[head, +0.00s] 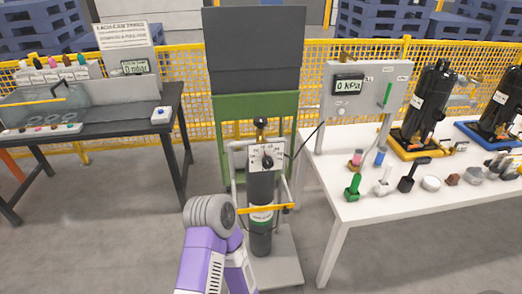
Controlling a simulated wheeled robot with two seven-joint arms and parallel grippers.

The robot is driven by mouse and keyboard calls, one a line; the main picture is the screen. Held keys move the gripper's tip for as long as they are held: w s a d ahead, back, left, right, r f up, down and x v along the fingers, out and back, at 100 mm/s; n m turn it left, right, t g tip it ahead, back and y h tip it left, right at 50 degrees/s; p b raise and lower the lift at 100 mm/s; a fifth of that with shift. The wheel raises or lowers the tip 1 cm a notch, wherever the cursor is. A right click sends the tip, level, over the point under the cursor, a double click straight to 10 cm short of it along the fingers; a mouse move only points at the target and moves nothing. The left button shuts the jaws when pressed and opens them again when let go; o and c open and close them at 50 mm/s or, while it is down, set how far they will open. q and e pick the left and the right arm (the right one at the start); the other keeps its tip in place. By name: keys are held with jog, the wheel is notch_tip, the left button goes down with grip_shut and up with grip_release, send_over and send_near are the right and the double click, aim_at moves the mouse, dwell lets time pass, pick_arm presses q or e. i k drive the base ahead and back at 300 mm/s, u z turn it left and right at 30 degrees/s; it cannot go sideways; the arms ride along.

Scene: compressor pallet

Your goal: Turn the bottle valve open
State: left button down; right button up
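A dark gas bottle (261,190) with a green-and-white label stands upright on a grey base plate in the middle of the head view. A black knob on a brass-coloured fitting, which looks like the bottle valve (260,124), sits above it. A white panel (267,157) with a dark round dial or knob is in front of the bottle's top. A yellow bar crosses the bottle lower down. Neither gripper shows. Whether the valve is open cannot be told.
A white table (345,224) on the right holds a kPa gauge box (367,90), black compressors (428,105) and several small fittings. A dark table (120,126) with an mbar display stands left. A green stand (255,108) and yellow fence (317,55) are behind the bottle.

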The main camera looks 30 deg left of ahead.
aim_at(259, 122)
jog(key=z, duration=0.75)
jog(key=i, duration=1.15)
jog(key=u, duration=2.5)
